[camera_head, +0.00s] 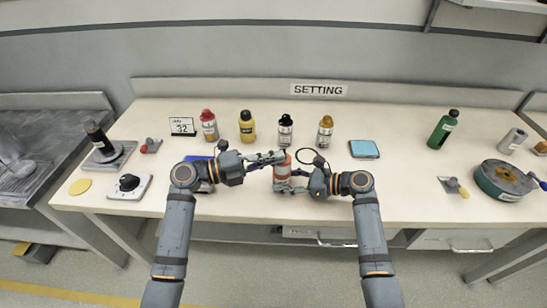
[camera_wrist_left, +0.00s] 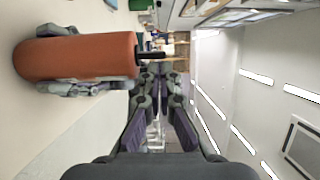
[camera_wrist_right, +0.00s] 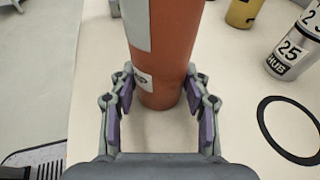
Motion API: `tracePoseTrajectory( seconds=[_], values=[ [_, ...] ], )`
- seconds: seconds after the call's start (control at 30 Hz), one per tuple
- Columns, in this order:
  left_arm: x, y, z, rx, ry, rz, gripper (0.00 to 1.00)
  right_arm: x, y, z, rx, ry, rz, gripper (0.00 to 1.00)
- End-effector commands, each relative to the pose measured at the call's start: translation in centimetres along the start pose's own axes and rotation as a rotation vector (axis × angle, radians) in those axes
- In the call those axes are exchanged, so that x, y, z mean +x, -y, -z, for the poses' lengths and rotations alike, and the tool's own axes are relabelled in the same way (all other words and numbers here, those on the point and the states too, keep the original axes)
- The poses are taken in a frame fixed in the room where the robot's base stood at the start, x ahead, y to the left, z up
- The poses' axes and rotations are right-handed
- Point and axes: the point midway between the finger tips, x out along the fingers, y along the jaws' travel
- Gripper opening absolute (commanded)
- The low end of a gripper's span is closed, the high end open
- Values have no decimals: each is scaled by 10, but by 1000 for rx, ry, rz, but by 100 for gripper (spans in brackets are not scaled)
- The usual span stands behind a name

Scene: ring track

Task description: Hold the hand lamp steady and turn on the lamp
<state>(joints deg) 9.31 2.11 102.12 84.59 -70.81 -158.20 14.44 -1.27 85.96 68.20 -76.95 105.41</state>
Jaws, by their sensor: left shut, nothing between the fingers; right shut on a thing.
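The hand lamp, an orange cylinder (camera_head: 282,171) with pale bands, stands upright near the middle of the bench. My right gripper (camera_wrist_right: 160,98) is shut on its lower part, a finger on each side, in the right wrist view. My left gripper (camera_head: 277,157) is shut and empty, its fingertips beside the lamp's top end. In the left wrist view the lamp (camera_wrist_left: 75,57) lies sideways across the picture. A thin dark stub (camera_wrist_left: 151,55) sticks out of its top, close to my left fingertips (camera_wrist_left: 160,78). I cannot tell whether they touch it.
Behind the lamp stand a red-capped bottle (camera_head: 209,126), a yellow bottle (camera_head: 247,127) and two more bottles. A black ring (camera_head: 312,156) lies to the right, near a blue pad (camera_head: 364,149). A dial box (camera_head: 130,186) is at left.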

Motion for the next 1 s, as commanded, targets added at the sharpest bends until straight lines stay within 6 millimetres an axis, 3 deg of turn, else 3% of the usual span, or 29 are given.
tracePoseTrajectory(
  seconds=[0.17,0.37,0.57,0.77,0.87,1.0],
  values=[
    [0,0,-1,-17,0,-4,0,0,0,0,0,0,0,30],
    [2,2,-9,-204,-2,-51,0,0,0,0,0,0,0,30],
    [2,1,-8,-198,-2,-49,0,0,0,0,0,0,0,30],
    [-3,10,11,-197,-2,-49,0,0,0,0,0,-1,0,30],
    [-8,19,31,-199,-2,-50,0,0,0,0,1,-1,0,30],
    [-44,19,26,-196,-1,-60,0,0,0,0,0,0,0,30]
  ],
)
